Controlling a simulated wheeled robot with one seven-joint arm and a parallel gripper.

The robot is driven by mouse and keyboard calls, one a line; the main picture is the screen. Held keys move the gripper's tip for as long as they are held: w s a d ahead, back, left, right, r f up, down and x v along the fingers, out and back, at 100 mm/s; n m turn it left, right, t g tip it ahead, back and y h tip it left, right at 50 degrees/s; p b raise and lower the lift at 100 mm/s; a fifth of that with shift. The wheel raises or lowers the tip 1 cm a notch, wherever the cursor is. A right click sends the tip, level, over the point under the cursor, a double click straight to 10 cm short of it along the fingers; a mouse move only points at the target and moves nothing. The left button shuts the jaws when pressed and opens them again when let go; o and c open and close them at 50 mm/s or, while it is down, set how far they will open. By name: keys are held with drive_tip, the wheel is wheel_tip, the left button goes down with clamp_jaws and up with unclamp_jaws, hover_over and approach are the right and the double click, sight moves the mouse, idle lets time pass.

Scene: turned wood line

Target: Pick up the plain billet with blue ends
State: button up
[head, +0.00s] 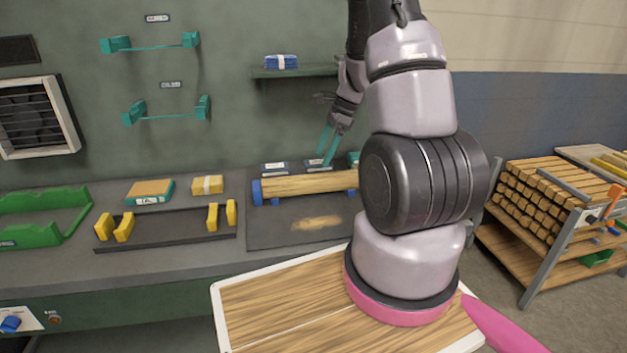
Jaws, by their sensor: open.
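The plain billet (305,185) is a light wooden bar lying on a dark grey mat at the back of the bench. Its left end is blue; its right end is hidden behind my arm. My gripper (326,157) has teal fingers pointing down. It appears in the picture just above the right part of the billet, in front of small labelled blocks. The fingers are apart with nothing seen between them. Whether they touch anything cannot be told.
A dark rack with yellow supports (167,230) and a green cradle (40,222) stand left on the bench. A wall shelf (295,71) holds a blue pack. Teal wall brackets (150,42) hang left. A wood-topped surface (290,300) is in front; a billet cart (545,200) stands right.

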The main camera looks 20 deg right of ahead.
sight(313, 177)
drive_tip(key=x, duration=0.9)
drive_tip(key=shift+s+a+f, duration=0.1)
drive_tip(key=shift+s+f, duration=0.05)
drive_tip(key=shift+f, duration=0.1)
clamp_jaws()
